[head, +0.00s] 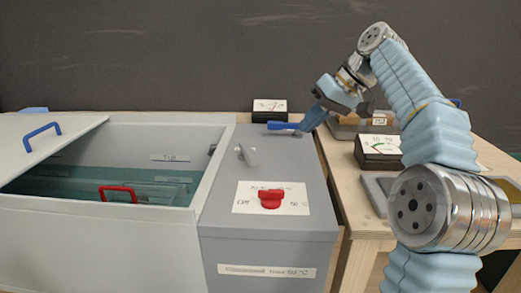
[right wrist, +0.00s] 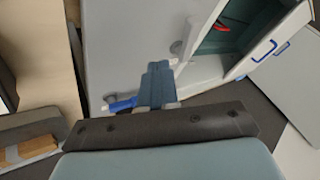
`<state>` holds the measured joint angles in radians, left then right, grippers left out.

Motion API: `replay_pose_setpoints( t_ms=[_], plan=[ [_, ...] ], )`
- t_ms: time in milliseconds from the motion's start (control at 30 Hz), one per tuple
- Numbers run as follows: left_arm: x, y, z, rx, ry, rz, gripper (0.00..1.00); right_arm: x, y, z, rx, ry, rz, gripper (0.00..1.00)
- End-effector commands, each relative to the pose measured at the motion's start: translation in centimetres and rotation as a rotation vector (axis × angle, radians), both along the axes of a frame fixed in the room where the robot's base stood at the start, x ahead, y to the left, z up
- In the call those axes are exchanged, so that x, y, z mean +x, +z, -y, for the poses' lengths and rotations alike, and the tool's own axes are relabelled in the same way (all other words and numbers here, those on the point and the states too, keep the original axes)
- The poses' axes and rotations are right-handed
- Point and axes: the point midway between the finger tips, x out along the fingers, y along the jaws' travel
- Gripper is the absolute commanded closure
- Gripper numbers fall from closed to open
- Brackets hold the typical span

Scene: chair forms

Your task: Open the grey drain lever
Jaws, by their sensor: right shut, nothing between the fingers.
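A grey lever (head: 247,155) stands on top of the grey control housing (head: 222,185), beside the tank; it seems to show in the right wrist view as a small grey shape (right wrist: 177,47) beyond the fingertips. A lever with a blue handle (head: 284,126) lies near the back of the same housing and shows in the wrist view (right wrist: 122,104). My right gripper (head: 306,126) is shut and empty, low beside the blue handle's right end; contact cannot be told. Its fingers (right wrist: 157,72) show together in the wrist view. My left gripper is out of view.
A red knob (head: 270,200) sits on a white label plate at the front. The water tank (head: 213,165) at left has a partly open lid (head: 45,155) and a red-handled basket (head: 118,193) inside. Gauges (head: 270,110) (head: 379,153) stand behind and right on the wooden table (head: 345,190).

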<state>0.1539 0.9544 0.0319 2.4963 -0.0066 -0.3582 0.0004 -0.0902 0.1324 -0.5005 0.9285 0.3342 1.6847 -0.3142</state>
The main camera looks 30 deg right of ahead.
Motion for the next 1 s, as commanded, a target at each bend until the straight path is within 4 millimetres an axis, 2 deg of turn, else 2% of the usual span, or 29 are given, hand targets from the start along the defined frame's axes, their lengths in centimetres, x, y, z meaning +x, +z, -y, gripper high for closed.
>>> replay_pose_setpoints(
  t_ms=[167, 500, 700, 1000],
  plan=[
    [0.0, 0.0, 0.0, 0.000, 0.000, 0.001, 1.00, 1.0, -2.0, -1.1, 0.002, 0.005, -0.002, 1.00],
    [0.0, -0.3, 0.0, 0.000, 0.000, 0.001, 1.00, 4.3, -7.9, -4.0, 0.002, 0.001, -0.003, 1.00],
    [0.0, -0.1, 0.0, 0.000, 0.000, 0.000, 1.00, 4.8, -7.6, -6.8, 0.001, 0.002, 0.001, 1.00],
    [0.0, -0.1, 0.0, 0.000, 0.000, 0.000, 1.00, 5.0, -7.6, -7.9, 0.001, -0.001, 0.001, 1.00]
  ],
)
